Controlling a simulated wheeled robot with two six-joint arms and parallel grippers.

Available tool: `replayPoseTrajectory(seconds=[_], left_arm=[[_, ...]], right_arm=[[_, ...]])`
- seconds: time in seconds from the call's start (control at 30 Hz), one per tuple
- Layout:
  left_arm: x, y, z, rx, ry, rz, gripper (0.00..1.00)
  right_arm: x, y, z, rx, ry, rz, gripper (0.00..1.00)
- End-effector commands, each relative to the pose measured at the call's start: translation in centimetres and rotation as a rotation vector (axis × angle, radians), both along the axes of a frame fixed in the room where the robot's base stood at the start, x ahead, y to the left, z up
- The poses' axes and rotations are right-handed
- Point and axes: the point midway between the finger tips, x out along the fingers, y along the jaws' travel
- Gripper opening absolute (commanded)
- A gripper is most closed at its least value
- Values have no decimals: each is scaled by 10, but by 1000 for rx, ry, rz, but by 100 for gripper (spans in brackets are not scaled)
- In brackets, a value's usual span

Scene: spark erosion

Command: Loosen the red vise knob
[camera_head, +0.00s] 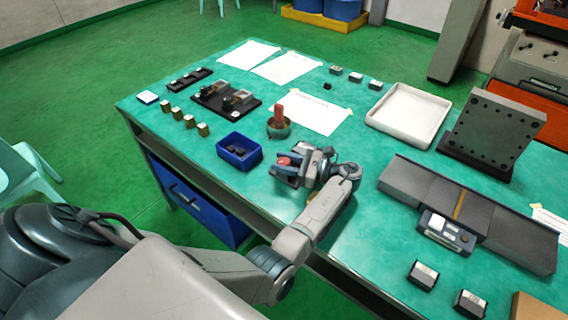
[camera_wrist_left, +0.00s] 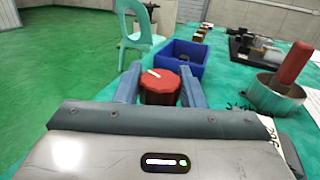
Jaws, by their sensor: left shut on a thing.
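The red vise knob (camera_wrist_left: 160,88) has a ridged rim and a white pointer mark on its top. In the left wrist view it sits between the two blue fingers of my left gripper (camera_wrist_left: 161,92), which is shut on it. In the head view my left gripper (camera_head: 286,169) is low over the table's near side, with a bit of the red knob (camera_head: 284,161) showing between the fingers. The vise body below the knob is hidden by the gripper and cannot be made out. My right gripper is not in view.
A blue bin (camera_head: 239,151) stands close beside the gripper. Behind it is a round metal pot (camera_head: 279,131) with a red upright block (camera_head: 279,115). A grey slab with a control box (camera_head: 447,231) lies to the right, and a white tray (camera_head: 408,115) farther back.

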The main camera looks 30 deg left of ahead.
Motion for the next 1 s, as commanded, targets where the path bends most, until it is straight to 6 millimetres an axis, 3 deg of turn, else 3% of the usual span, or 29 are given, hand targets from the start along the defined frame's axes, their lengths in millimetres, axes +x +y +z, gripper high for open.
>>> replayPoseTrajectory(seconds=[0.47,0.5,0.6,0.87,1.0], left_arm=[[0,1,1,1,-1,12,13],[0,1,1,1,-1,12,42],[0,1,1,1,-1,12,57],[0,-1,0,0,0,12,57],[4,-11,-1,-1,0,11,57]], right_arm=[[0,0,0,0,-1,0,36],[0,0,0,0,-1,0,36],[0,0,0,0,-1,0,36],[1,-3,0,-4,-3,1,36],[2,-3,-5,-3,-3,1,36]])
